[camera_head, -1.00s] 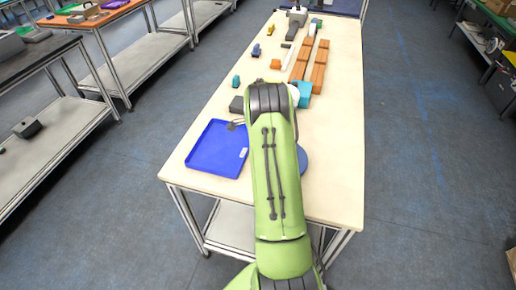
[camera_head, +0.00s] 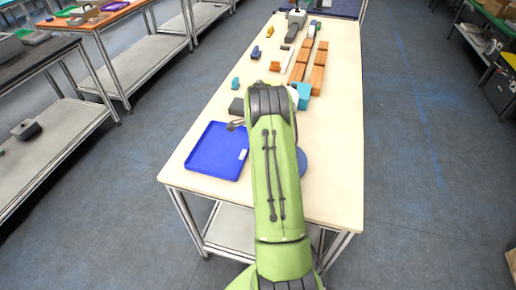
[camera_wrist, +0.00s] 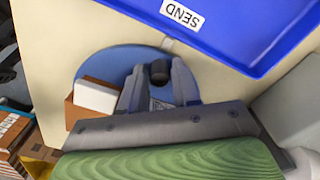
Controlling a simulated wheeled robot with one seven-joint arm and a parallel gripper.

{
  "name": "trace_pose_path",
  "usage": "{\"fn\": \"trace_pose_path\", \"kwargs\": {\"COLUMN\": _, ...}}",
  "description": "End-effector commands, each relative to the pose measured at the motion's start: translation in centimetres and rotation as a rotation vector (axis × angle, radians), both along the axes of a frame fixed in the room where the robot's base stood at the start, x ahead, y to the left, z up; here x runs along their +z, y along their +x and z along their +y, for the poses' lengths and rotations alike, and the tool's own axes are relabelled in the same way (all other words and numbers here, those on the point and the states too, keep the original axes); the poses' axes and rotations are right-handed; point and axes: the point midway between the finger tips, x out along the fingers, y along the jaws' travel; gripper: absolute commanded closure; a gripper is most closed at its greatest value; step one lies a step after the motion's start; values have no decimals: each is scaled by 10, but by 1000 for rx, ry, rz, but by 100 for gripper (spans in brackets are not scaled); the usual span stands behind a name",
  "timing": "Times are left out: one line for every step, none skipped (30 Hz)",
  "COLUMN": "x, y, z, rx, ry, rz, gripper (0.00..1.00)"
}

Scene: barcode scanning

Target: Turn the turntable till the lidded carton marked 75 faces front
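The turntable is a blue disc (camera_wrist: 122,62) in the wrist view, and its edge shows right of my arm in the head view (camera_head: 302,163). On its left part stands a brown carton (camera_wrist: 74,115) with a white top (camera_wrist: 96,96). A short black post (camera_wrist: 160,72) stands on the disc. My gripper (camera_wrist: 158,68) reaches over the disc with its grey fingers apart, one on each side of the post, with gaps visible. A small printed patch (camera_wrist: 161,103) shows between the fingers. No number 75 is readable; my gripper hides part of the disc.
A blue tray (camera_wrist: 240,35) marked SEND lies close beside the turntable; the head view shows it left of my arm (camera_head: 218,165). Orange-brown blocks (camera_head: 300,73), a teal box (camera_head: 304,91) and small items stand farther along the table. The table's right front is clear.

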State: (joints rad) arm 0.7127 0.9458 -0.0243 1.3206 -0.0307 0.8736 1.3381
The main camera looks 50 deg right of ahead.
Motion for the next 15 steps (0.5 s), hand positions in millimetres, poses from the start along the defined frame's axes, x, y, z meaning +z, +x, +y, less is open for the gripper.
{"fn": "trace_pose_path", "kwargs": {"x": 0, "y": 0, "z": 0, "rx": 0, "ry": 0, "rz": 1, "gripper": 69}}
{"fn": "trace_pose_path", "kwargs": {"x": 1, "y": 0, "z": 0, "rx": 0, "ry": 0, "rz": 0, "gripper": 69}}
{"fn": "trace_pose_path", "kwargs": {"x": 3, "y": 0, "z": 0, "rx": 0, "ry": 0, "rz": 0, "gripper": 69}}
{"fn": "trace_pose_path", "kwargs": {"x": 6, "y": 0, "z": 0, "rx": 0, "ry": 0, "rz": -1, "gripper": 69}}
{"fn": "trace_pose_path", "kwargs": {"x": 10, "y": 0, "z": 0, "rx": 0, "ry": 0, "rz": -1, "gripper": 69}}
{"fn": "trace_pose_path", "kwargs": {"x": 18, "y": 0, "z": -1, "rx": -1, "ry": -2, "rz": -2, "gripper": 69}}
{"fn": "trace_pose_path", "kwargs": {"x": 24, "y": 0, "z": -1, "rx": -1, "ry": -3, "rz": -3, "gripper": 69}}
{"fn": "trace_pose_path", "kwargs": {"x": 32, "y": 0, "z": 0, "rx": -1, "ry": -3, "rz": -3, "gripper": 69}}
{"fn": "trace_pose_path", "kwargs": {"x": 44, "y": 1, "z": -1, "rx": -1, "ry": -3, "rz": -4, "gripper": 69}}
{"fn": "trace_pose_path", "kwargs": {"x": 53, "y": 1, "z": -1, "rx": -1, "ry": -4, "rz": -5, "gripper": 69}}
{"fn": "trace_pose_path", "kwargs": {"x": 62, "y": 1, "z": -1, "rx": -1, "ry": -4, "rz": -5, "gripper": 69}}
{"fn": "trace_pose_path", "kwargs": {"x": 73, "y": 1, "z": 0, "rx": -1, "ry": -2, "rz": -4, "gripper": 69}}
{"fn": "trace_pose_path", "kwargs": {"x": 82, "y": 1, "z": -1, "rx": -1, "ry": -4, "rz": -5, "gripper": 69}}
{"fn": "trace_pose_path", "kwargs": {"x": 91, "y": 1, "z": -1, "rx": -1, "ry": -4, "rz": -5, "gripper": 69}}
{"fn": "trace_pose_path", "kwargs": {"x": 102, "y": 0, "z": -1, "rx": -1, "ry": -3, "rz": -4, "gripper": 69}}
